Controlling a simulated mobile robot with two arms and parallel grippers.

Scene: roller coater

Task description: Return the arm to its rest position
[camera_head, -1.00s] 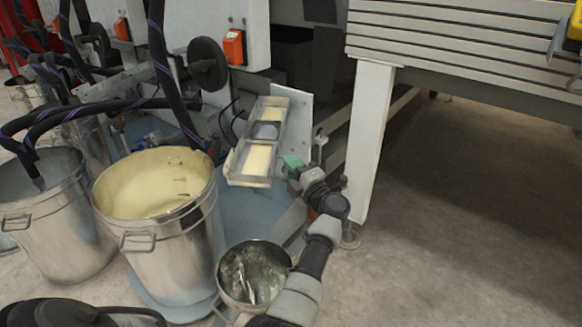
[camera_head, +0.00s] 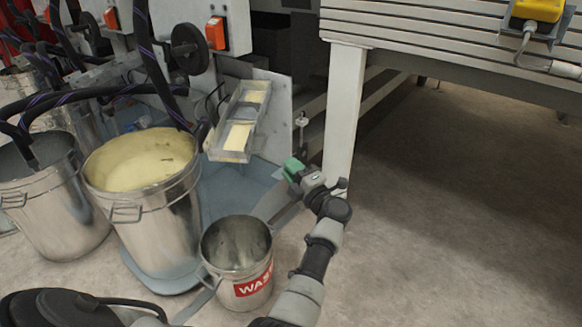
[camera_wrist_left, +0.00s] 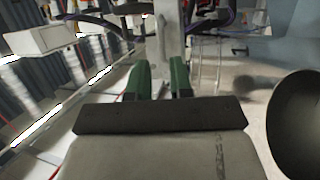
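My left arm comes up from the bottom middle of the head view. Its gripper (camera_head: 291,168), with green fingertips, is in front of the machine, right of and below the sloping tray and left of the pale leg. In the left wrist view its two green fingers (camera_wrist_left: 160,80) stand apart with nothing held between them. A pale upright thing shows behind the gap. The fingertips look clear of the tray, though the exact distance is hard to tell. My right gripper is not in view.
The sloping metal tray (camera_head: 214,142) has cream material in it. A pale support leg (camera_head: 344,115) stands right of the gripper. A waste bucket (camera_head: 252,284) with a red label and a bucket of cream liquid (camera_head: 150,235) stand left of the arm. Floor (camera_head: 450,230) at right is clear.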

